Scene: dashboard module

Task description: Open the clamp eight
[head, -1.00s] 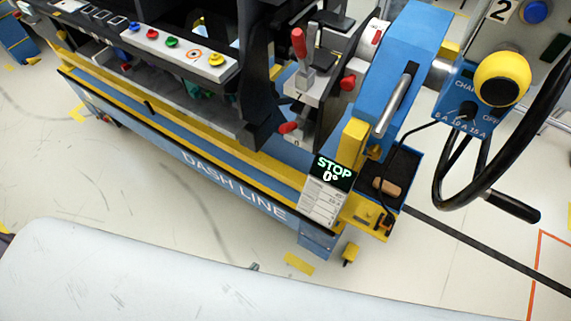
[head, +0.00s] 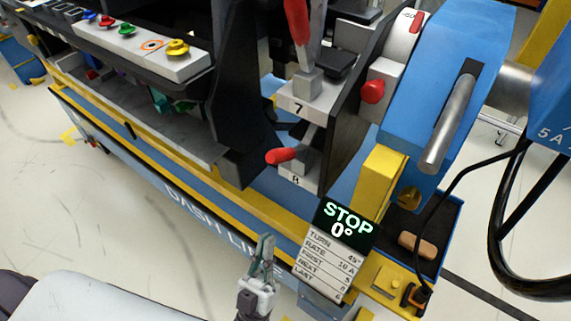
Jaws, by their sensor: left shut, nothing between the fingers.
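Clamp eight (head: 310,150) is low on the dark side plate of the dashboard module, above a light plate marked 8. Its red-tipped handle (head: 280,156) sticks out to the left, nearly level. Clamp seven (head: 307,84) is just above it, on a plate marked 7, with its red handle standing up. My left gripper (head: 265,248) is at the bottom middle, below and a little left of clamp eight, in front of the blue and yellow rail. Its fingers are shut, point upward and hold nothing. It is apart from the handle. My right gripper is not in view.
A STOP 0° display (head: 346,222) stands right of my left gripper. A blue beam with a grey bar handle (head: 447,125), a small red knob (head: 373,92) and a black tray (head: 428,228) are at right. Black cables hang at far right. Floor at left is clear.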

